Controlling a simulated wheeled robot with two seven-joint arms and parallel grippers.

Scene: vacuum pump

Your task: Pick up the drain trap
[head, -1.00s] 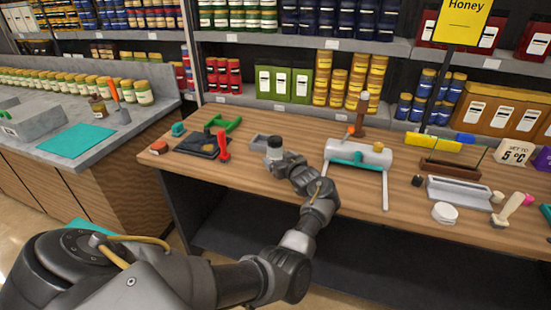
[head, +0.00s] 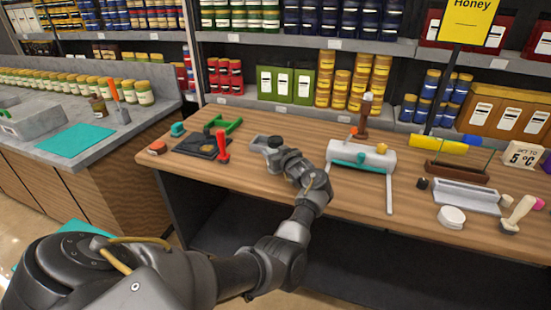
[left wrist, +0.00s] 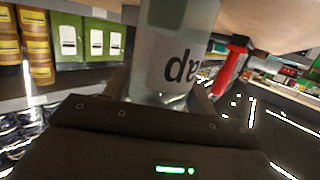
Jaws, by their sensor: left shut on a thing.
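The drain trap (left wrist: 178,45) is a pale, translucent jar with a printed label, partly readable, in the left wrist view. It fills the top middle there, between the fingers of my left gripper (left wrist: 165,95). In the head view the drain trap (head: 274,142) shows small, with a dark top, at the end of my left arm, beside a grey tray. My left gripper (head: 279,151) is shut on it. The gripper's fingers and the jar's lower part are mostly hidden in the head view, so I cannot tell whether the jar touches the tray or table. My right gripper is out of view.
The grey tray (head: 258,143) sits close by on the wooden table (head: 240,178). The table's front edge is beneath my arm.

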